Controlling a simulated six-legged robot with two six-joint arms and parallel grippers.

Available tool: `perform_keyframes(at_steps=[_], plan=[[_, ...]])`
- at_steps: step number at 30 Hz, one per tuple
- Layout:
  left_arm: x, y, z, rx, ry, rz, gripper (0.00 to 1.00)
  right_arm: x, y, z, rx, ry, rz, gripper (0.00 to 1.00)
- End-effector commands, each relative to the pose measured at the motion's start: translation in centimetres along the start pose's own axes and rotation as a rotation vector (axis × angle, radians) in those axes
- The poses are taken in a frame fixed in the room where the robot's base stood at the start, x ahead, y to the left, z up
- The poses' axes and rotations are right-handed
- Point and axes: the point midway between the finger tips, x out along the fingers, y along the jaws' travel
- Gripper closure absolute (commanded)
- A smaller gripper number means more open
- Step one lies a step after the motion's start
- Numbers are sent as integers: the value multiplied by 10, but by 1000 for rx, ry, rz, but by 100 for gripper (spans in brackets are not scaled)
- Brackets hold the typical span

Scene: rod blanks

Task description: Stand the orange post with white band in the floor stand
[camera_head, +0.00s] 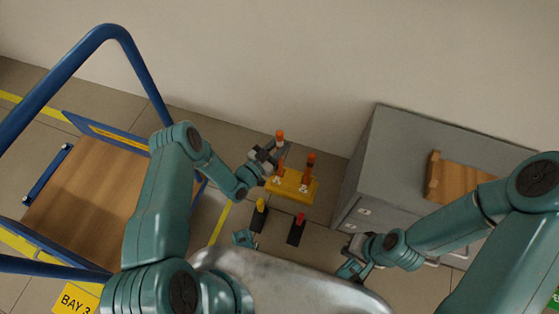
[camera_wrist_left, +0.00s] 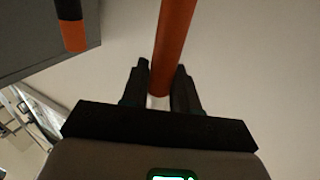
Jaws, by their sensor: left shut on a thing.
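The orange post with white band (camera_head: 280,136) is in my left gripper (camera_head: 268,160) and looks roughly upright. In the left wrist view the post (camera_wrist_left: 173,45) runs up between the fingers, with its white band (camera_wrist_left: 158,102) at the grip. The yellow floor stand (camera_head: 290,194) stands near the wall. The post's lower end is over the stand's left part; I cannot tell whether it is seated. Another orange post with a dark band (camera_head: 310,160) stands at the stand's right. My right gripper (camera_head: 352,270) is low beside the grey cabinet; its jaw opening is unclear.
Two dark pieces, one yellow-topped (camera_head: 259,218) and one red-topped (camera_head: 297,230), are on the floor in front of the stand. A grey cabinet (camera_head: 400,150) with a wooden piece (camera_head: 465,180) on top is at right. A blue-framed cart (camera_head: 85,195) is at left.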

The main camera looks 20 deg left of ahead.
Motion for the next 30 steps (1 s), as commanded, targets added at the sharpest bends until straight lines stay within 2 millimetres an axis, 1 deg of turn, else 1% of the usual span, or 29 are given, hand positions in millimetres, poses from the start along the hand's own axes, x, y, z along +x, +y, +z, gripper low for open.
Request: perform_keyframes(at_steps=[1,3,8,11,12,15,17,23,27,28,30], plan=[[1,0,15,1,2,0,88,8,4,-1,4,3,0,100],[1,0,24,1,2,1,88,10,6,-3,7,6,1,100],[1,0,35,1,1,1,88,13,7,-4,10,10,1,100],[1,-1,48,1,1,-1,88,19,10,-6,13,14,2,100],[1,0,56,1,0,-1,88,22,12,-6,15,16,2,100],[1,-1,72,1,1,-1,88,28,16,-8,20,21,2,100],[1,0,74,1,2,0,88,28,16,-9,22,22,3,100],[1,0,72,1,2,1,88,26,15,-9,21,22,3,100],[1,0,77,1,2,0,88,31,17,-10,23,24,3,100],[1,0,76,1,0,0,64,30,17,-10,23,24,3,100],[1,0,75,1,0,0,45,29,16,-9,23,23,3,100]])
